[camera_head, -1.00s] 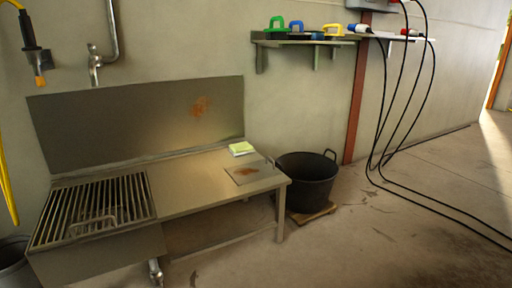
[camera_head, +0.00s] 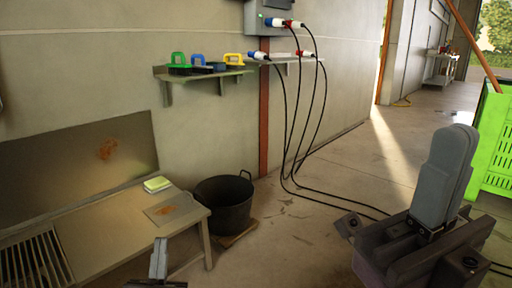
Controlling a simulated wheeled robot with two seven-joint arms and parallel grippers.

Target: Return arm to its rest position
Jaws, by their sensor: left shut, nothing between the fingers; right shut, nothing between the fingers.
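My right gripper (camera_head: 455,138) is large and close at the lower right. Its grey fingers are together and point up from a dark body, with nothing between them. My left gripper (camera_head: 160,245) shows small at the bottom edge, in front of the metal bench. Its narrow grey fingers also point up, shut and empty. Most of both arms is outside the picture. Neither gripper appears to touch anything.
The metal bench (camera_head: 110,228) with a sponge (camera_head: 157,184) is at the left. A black bucket (camera_head: 225,203) stands beside it. A wall shelf (camera_head: 205,75) holds colored handled tools. Black cables (camera_head: 290,130) trail across the floor. A green crate (camera_head: 492,150) is at the right.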

